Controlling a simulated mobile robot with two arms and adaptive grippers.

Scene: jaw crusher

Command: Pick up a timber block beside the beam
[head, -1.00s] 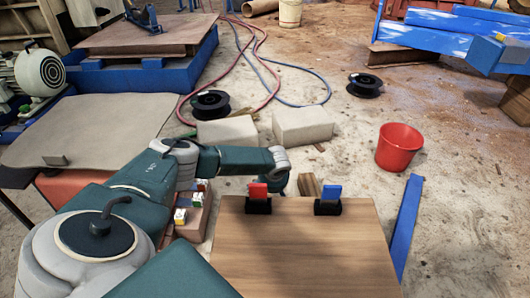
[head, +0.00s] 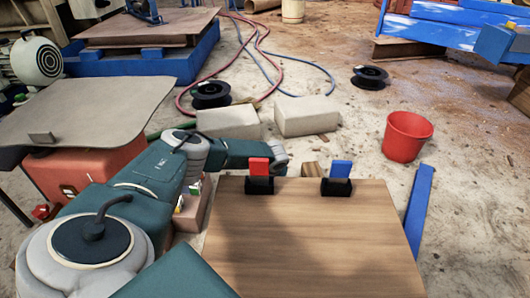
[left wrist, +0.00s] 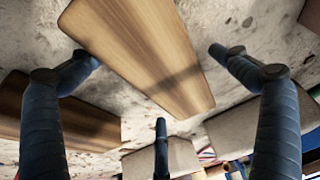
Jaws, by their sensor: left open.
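A timber block (head: 309,169) shows in the head view as a small piece of wood just past the far edge of the wooden tabletop, partly hidden by it. In the left wrist view a long light-brown timber block (left wrist: 145,45) lies on the dusty floor between the spread fingers. My left gripper (left wrist: 155,72) is open and empty, with its dark fingers apart around the block's outline in the picture. I cannot tell how far above the block it is. In the head view its fingers are hidden behind the tabletop. My right gripper is not in view.
The wooden tabletop (head: 310,235) bears a red piece (head: 259,166) and a blue piece (head: 341,168) in black holders. Pale blocks (head: 307,116), a red bucket (head: 407,137) and a blue strip (head: 418,212) lie around it. A darker wooden piece (left wrist: 75,125) shows in the wrist view.

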